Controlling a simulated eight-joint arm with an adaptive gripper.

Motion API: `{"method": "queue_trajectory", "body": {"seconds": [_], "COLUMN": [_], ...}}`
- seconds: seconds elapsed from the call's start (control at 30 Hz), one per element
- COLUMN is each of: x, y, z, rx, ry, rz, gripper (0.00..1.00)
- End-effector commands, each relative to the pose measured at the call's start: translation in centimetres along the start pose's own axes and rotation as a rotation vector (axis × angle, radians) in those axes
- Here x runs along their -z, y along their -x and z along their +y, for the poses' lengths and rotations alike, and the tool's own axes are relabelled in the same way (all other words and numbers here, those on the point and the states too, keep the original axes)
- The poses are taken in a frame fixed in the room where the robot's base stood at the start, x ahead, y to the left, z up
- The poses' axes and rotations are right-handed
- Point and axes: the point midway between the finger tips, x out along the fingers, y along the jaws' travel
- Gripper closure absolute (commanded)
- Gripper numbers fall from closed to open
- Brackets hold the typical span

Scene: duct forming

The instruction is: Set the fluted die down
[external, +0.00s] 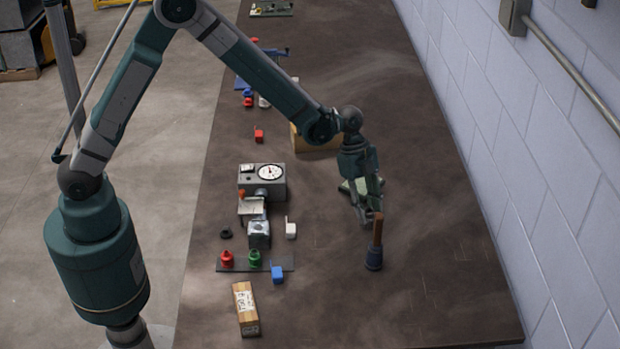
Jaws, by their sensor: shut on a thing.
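The fluted die appears to be the upright tool with a brown handle and a dark blue-grey body (374,259), on the right half of the bench. My gripper (367,219) is at the upper part of its brown handle and is shut on it. The die stands nearly vertical, handle up. Its lower end is at or just above the bench top; I cannot tell whether it touches. The gripper's fingers are small and partly overlap the handle in this view. A pale green piece (348,187) shows partly hidden behind my gripper.
A grey gauge box (247,183) stands left of centre on the dark bench (440,280). The bench around the die is clear; a wall runs along the right.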

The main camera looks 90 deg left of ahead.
Motion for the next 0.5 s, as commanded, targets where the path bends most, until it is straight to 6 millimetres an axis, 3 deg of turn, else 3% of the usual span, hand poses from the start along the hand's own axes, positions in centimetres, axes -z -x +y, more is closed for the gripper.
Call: {"method": "queue_trajectory", "body": {"seconds": [0.13,0.5], "x": [0.00,0.03], "y": [-0.03,0.06], "z": [0.00,0.00], "rx": [0.000,0.000], "ry": [0.000,0.000], "rz": [0.000,0.000], "gripper": [0.59,0.59]}}
